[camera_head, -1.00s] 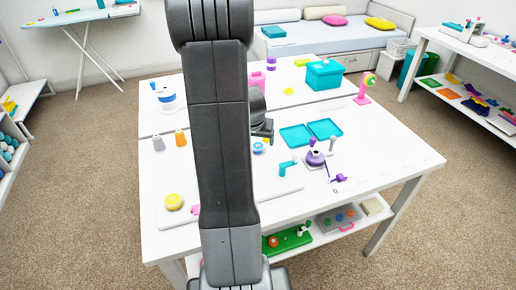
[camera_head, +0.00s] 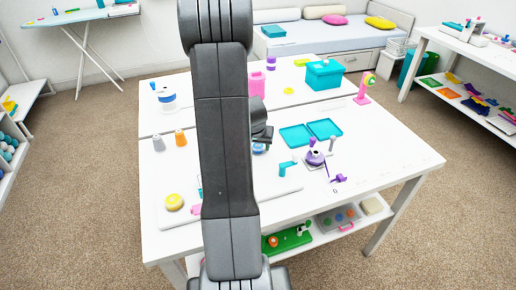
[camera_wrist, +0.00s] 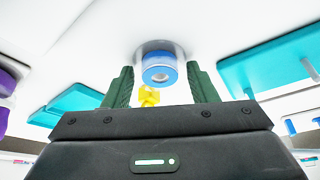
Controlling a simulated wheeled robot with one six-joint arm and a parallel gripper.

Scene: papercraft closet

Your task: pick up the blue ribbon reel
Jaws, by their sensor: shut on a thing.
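The blue ribbon reel (camera_head: 258,149) shows as a small blue disc on the white table, partly hidden under my gripper (camera_head: 262,138). I cannot tell whether the reel is clear of the table top. A small yellow thing (camera_wrist: 149,96) shows below the reel in the wrist view.
Teal trays (camera_head: 296,136) lie to the right of my gripper. A purple-and-white bottle (camera_head: 315,158) and a teal piece (camera_head: 287,169) stand nearer. A teal box (camera_head: 324,75) and a pink stand (camera_head: 363,90) are at the back. Grey and orange spools (camera_head: 180,138) stand left.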

